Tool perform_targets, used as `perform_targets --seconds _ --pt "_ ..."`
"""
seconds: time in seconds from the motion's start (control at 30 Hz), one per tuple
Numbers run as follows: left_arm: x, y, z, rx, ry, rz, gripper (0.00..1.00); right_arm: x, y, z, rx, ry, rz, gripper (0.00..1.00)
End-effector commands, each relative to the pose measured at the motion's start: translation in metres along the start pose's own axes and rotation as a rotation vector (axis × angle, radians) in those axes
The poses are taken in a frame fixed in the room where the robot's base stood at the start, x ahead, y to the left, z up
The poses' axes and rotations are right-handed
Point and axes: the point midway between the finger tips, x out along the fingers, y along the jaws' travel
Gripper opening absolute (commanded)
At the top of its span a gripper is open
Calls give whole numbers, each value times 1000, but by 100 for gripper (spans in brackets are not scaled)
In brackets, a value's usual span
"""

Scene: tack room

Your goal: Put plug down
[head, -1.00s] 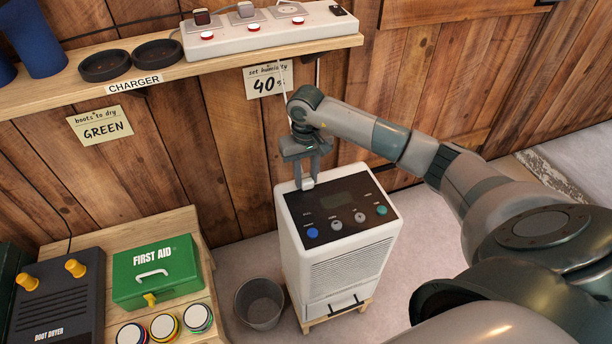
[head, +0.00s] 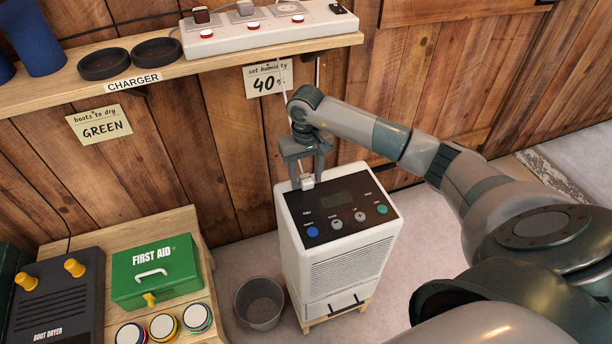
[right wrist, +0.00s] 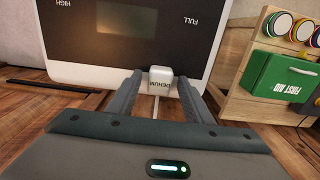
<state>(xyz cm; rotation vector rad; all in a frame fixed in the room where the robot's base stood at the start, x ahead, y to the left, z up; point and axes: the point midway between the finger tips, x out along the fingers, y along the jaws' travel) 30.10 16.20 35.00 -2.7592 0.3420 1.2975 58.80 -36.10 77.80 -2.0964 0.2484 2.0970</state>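The white plug (head: 307,182), marked DEHUM in the right wrist view (right wrist: 160,80), rests at the back left edge of the top of the white dehumidifier (head: 350,260). My right gripper (head: 307,178) is over it with its fingers spread. In the right wrist view the plug sits between the fingertips (right wrist: 159,80), with a gap on each side. The plug's underside is hidden. My left gripper is not in view.
A shelf above holds a power strip (head: 262,32) with red switches and two dark round trays. A grey bin (head: 259,303) stands left of the dehumidifier. A green first aid box (head: 156,272) and boot dryer (head: 58,305) are on the lower left bench.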

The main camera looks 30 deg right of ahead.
Motion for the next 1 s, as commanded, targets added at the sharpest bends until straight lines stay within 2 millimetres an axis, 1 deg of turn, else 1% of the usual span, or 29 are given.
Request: perform_targets --seconds 0.2,0.4,0.53,0.57,0.6,0.67,0.73,0.93,0.97,1.0 --pt "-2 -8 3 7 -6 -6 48 -1 0 0 0 0 0 46" --pt "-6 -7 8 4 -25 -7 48 -5 0 0 0 0 -1 46" --pt "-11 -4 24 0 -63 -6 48 -10 0 0 1 0 -1 46" --pt "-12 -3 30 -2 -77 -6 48 -11 0 0 1 0 -2 46" --pt "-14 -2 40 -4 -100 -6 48 -12 -1 0 0 0 -1 46" --pt "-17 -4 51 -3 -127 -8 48 -15 -1 0 0 -1 -1 46" --pt "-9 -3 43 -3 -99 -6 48 -23 0 -2 -1 5 0 46" --pt "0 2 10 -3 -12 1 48 -58 0 -2 -1 6 0 46" --pt "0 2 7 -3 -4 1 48 -64 0 -2 -1 5 0 46" --pt "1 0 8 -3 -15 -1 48 -72 0 -2 -1 6 0 46"
